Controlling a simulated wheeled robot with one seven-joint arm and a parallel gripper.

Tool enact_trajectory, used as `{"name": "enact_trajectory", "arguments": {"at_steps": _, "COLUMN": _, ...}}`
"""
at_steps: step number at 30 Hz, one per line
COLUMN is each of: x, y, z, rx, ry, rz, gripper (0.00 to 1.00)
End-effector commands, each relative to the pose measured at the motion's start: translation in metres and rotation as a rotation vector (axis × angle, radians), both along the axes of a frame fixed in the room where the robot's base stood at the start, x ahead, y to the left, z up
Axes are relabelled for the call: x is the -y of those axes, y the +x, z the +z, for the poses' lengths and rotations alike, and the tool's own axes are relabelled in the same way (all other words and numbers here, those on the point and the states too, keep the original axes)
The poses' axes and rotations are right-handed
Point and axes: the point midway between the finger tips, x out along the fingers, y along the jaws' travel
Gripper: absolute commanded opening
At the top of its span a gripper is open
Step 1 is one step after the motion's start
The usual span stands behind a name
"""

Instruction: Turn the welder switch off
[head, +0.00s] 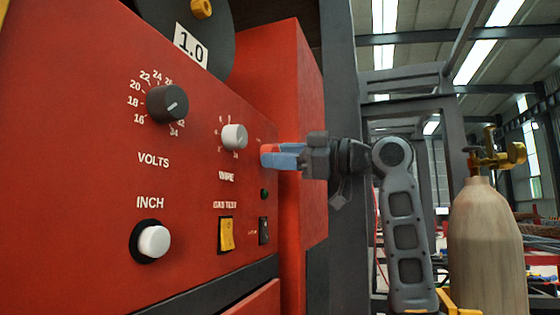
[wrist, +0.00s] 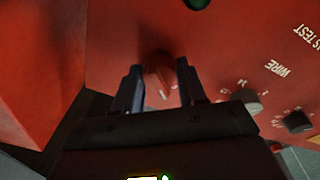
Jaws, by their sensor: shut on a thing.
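The red welder panel (head: 190,190) fills the left of the head view. A red rotary switch (wrist: 161,82) sits between my gripper's two fingers in the wrist view, with a small pale "I"-like mark beside it. In the head view only a bit of the switch (head: 268,149) shows at the panel's right side, mostly hidden by the fingers. My gripper (head: 281,158) reaches it from the right, and its blue fingers are shut on the switch. The switch's exact setting is hard to read.
Near the switch are a white WIRE knob (head: 235,137), a dark VOLTS knob (head: 168,104), a white INCH button (head: 153,241), a yellow GAS TEST rocker (head: 227,234) and a small black rocker (head: 264,231). A gas cylinder (head: 487,245) stands at the right.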

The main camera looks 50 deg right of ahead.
Motion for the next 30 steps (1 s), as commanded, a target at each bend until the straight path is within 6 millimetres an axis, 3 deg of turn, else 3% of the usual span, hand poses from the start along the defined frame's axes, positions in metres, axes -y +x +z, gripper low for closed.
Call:
{"name": "enact_trajectory", "arguments": {"at_steps": 15, "x": 0.0003, "y": 0.0001, "z": -0.0010, "rx": 0.005, "ry": -0.020, "rz": 0.000, "gripper": 0.11}}
{"name": "enact_trajectory", "arguments": {"at_steps": 16, "x": 0.0003, "y": 0.0001, "z": -0.0010, "rx": 0.005, "ry": -0.020, "rz": 0.000, "gripper": 0.42}}
{"name": "enact_trajectory", "arguments": {"at_steps": 24, "x": 0.0002, "y": 0.0001, "z": -0.0005, "rx": 0.006, "ry": -0.019, "rz": 0.000, "gripper": 0.67}}
{"name": "enact_trajectory", "arguments": {"at_steps": 30, "x": 0.0002, "y": -0.0001, "z": -0.0002, "rx": 0.007, "ry": -0.019, "rz": 0.000, "gripper": 0.67}}
